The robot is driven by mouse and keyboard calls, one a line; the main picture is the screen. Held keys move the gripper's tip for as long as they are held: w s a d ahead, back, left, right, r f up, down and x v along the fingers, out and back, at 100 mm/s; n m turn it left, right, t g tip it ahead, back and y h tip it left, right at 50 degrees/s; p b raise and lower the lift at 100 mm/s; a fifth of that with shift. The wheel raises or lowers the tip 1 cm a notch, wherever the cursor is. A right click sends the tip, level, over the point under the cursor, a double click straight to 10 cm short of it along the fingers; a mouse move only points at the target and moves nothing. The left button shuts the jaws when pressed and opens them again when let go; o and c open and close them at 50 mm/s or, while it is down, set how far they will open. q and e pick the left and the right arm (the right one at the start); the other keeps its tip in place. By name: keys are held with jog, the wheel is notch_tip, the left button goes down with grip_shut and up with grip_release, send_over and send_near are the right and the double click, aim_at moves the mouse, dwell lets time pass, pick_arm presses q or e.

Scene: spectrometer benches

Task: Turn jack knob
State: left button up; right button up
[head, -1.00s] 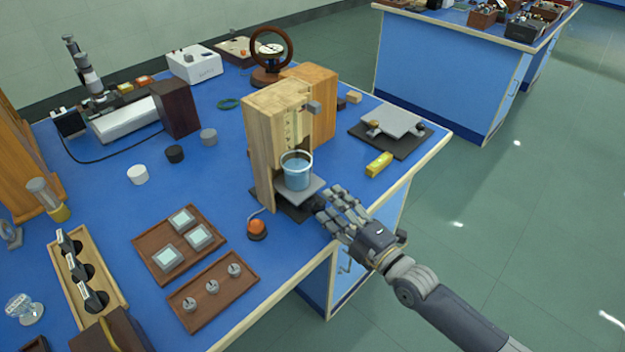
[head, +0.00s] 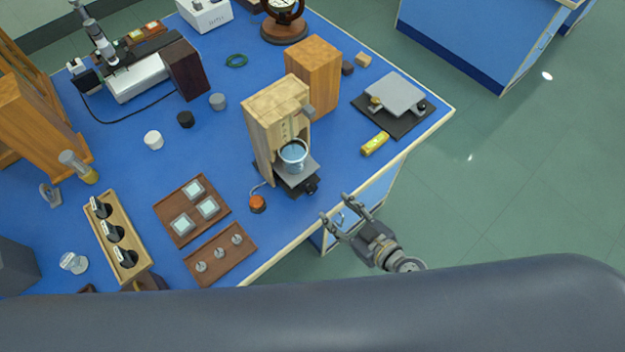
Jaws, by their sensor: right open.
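A small jack with a grey top plate (head: 302,173) stands at the front of the wooden stand (head: 264,140). A beaker of blue liquid (head: 293,156) rests on its plate. The dark jack knob (head: 310,186) sticks out on the side facing the bench edge. My right gripper (head: 334,206) is open and empty, its fingers a short way from the knob and apart from it, just off the bench edge. My left gripper is out of view.
An orange button (head: 257,203) lies left of the jack. Brown trays (head: 222,254) hold small items. Floor right of the bench is clear.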

aim_at(313, 191)
jog(key=x, duration=1)
jog(key=shift+w+a+f, duration=0.1)
jog(key=shift+a, duration=0.1)
jog(key=c, duration=1.1)
